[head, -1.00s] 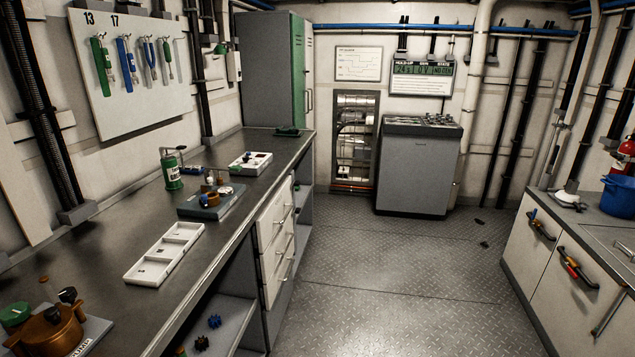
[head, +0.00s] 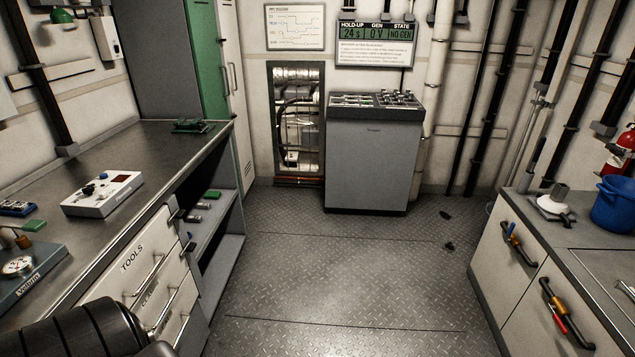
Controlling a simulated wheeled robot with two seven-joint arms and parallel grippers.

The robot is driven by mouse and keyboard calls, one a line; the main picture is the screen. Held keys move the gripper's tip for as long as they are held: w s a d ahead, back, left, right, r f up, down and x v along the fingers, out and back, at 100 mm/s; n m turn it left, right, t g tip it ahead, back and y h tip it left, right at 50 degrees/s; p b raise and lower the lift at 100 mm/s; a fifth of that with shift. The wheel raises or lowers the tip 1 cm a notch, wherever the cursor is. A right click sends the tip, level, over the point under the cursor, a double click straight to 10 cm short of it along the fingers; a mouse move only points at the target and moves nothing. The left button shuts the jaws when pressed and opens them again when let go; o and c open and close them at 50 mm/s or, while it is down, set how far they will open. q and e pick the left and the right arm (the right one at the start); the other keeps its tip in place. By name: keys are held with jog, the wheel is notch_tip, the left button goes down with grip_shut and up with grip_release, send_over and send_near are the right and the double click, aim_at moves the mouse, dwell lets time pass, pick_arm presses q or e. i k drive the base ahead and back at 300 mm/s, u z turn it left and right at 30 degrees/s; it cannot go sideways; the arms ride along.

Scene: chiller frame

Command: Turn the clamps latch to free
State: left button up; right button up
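I cannot make out a clamp or its latch for certain at this distance. A recess in the far wall (head: 298,120) holds pipes, hoses and small fittings too small to tell apart. To its right stands a grey cabinet (head: 372,165) with several small parts on its dark top. A small green device (head: 190,126) lies at the far end of the left bench. A dark rounded link of my own arm shows at the bottom left. Neither of my grippers is in view.
The left bench (head: 130,150) carries a white box with knobs (head: 103,193) and a gauge unit (head: 25,270). Drawers (head: 145,275) are below. A right counter (head: 560,240) carries a blue bucket (head: 614,205). The metal floor (head: 340,270) between is largely clear.

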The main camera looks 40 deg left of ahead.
aim_at(189, 247)
jog(key=i, duration=2)
jog(key=u, duration=1.25)
jog(key=i, duration=1)
jog(key=u, duration=1.15)
